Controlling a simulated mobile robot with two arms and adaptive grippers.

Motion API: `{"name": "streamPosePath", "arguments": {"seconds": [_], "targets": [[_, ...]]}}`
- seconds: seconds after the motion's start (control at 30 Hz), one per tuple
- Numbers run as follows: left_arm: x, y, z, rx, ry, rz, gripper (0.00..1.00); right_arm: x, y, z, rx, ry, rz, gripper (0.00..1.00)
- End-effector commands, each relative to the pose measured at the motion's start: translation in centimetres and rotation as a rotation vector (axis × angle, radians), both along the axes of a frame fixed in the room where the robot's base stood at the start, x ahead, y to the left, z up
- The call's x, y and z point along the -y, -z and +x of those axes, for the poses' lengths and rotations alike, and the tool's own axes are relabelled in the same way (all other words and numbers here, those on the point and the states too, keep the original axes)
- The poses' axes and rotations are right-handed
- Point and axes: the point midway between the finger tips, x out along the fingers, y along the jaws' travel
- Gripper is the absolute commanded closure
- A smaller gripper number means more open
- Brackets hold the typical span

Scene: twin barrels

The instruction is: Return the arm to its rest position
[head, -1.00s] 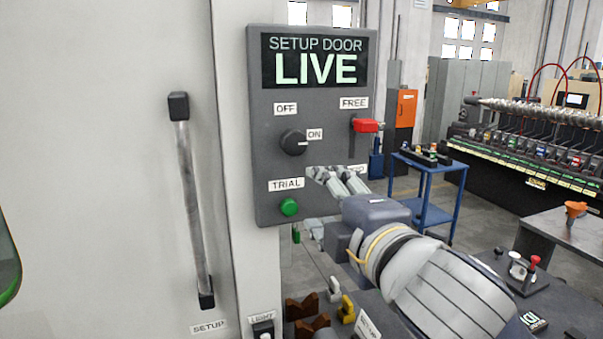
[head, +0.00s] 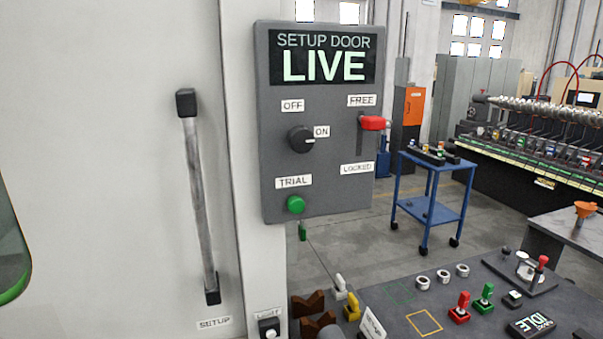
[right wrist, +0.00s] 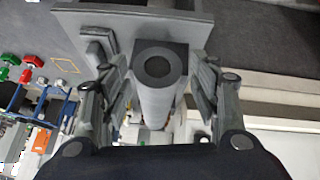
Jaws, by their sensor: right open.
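My right gripper (right wrist: 158,100) shows in the right wrist view with its fingers spread apart. A grey cylinder with a dark square end (right wrist: 160,68) shows between the fingers; I cannot tell what it is or whether it is touched. In the head view the right gripper is not seen; only a small grey rounded shape shows at the bottom edge. My left gripper is in neither view. The grey control panel (head: 335,190) reads SETUP DOOR LIVE. Its dark knob (head: 301,139) points to ON, its red lever (head: 373,123) is up by FREE, and the green TRIAL button (head: 296,204) is uncovered.
A door with a vertical handle (head: 200,200) fills the left.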

Motion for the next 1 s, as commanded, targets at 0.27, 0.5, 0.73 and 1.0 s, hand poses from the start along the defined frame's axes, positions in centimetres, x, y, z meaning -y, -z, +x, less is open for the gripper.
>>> {"name": "streamPosePath", "arguments": {"seconds": [0.27,0.5,0.73,1.0], "targets": [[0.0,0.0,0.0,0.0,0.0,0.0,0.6,3.1,5.9,-8.4,-0.218,0.201,0.028,0.44],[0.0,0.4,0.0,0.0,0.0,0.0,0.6,4.1,11.1,-10.6,-0.3,0.271,0.023,0.44],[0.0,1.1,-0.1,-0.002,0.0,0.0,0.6,3.8,18.7,-9.8,-0.327,0.265,0.017,0.44],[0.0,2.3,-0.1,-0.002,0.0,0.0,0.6,3.8,31.2,-11.2,-0.374,0.256,0.007,0.44]]}}
